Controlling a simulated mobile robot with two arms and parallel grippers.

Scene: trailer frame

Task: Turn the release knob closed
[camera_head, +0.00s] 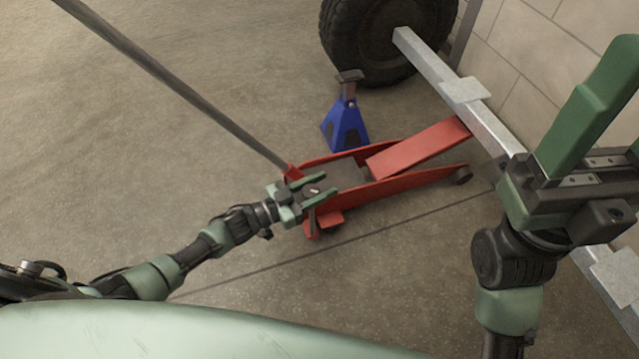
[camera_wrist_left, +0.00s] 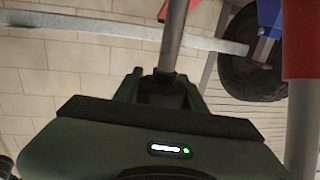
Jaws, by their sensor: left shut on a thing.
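The red floor jack (camera_head: 405,192) lies on the concrete with its lifting arm under the metal beam. My left gripper (camera_head: 318,188) is at the jack's rear end, beside the handle base. It is shut on the small grey release knob (camera_head: 313,189), which shows between its two green fingers. In the left wrist view a grey shaft (camera_wrist_left: 174,35) runs up from between the fingers (camera_wrist_left: 163,88); the knob itself is mostly hidden there. My right gripper (camera_head: 622,110) is up at the right, away from the jack, with its fingers apart and partly out of frame.
The long grey jack handle (camera_head: 185,90) slants up to the left from the jack. A blue jack stand (camera_head: 345,125) stands behind the jack. A tyre (camera_head: 370,45), the metal trailer beam (camera_head: 440,75) and a block wall (camera_head: 540,60) bound the back right. The floor at left is clear.

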